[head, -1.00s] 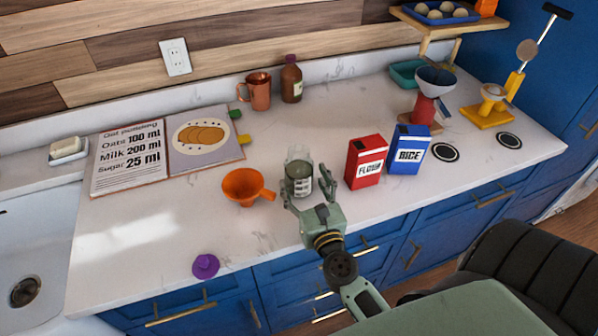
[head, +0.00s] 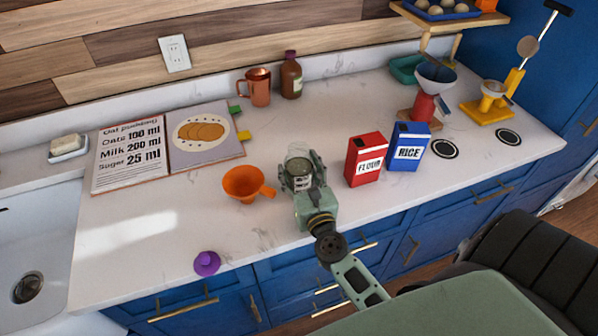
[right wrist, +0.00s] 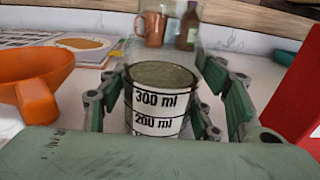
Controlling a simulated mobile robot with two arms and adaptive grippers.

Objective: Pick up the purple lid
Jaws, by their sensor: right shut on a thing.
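The purple lid (head: 207,262) lies on the white counter near its front edge, left of centre in the head view, with its knob up. My right gripper (head: 300,176) is well to the right of the lid and farther back. It is shut on a clear measuring jar (right wrist: 160,110) with a white scale marked 300 ml and 200 ml. The jar holds greyish-green contents and stands upright between the fingers; it also shows in the head view (head: 299,163). My left gripper is not in view.
An orange funnel (head: 243,184) sits just left of the jar. Red flour (head: 366,160) and blue rice (head: 408,147) boxes stand to the right. A recipe book (head: 170,150), copper mug (head: 257,87) and brown bottle (head: 291,77) are behind. The counter around the lid is clear.

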